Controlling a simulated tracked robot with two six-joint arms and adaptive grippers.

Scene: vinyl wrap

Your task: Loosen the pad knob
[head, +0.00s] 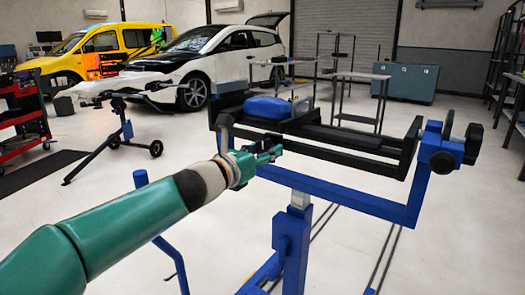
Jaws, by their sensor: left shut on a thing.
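A blue stand (385,205) fills the middle and right, with a black cradle (335,150) on top. A rounded blue pad (267,107) sits at the cradle's left part. My left gripper (274,151), green, reaches in from the left to the cradle's near side, below the pad. Its fingers are closed around a small dark piece there, which looks like the pad knob; the fingers hide most of it. Black knobs (442,161) sit at the stand's right end, apart from the gripper. My right gripper is not in view.
A wheeled black stand (125,130) is at left, near a red tool cart (24,115). A yellow van (92,50) and a white-and-black car (215,48) stand behind. A grey table (360,77) is behind the cradle. Pale floor is open at lower right.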

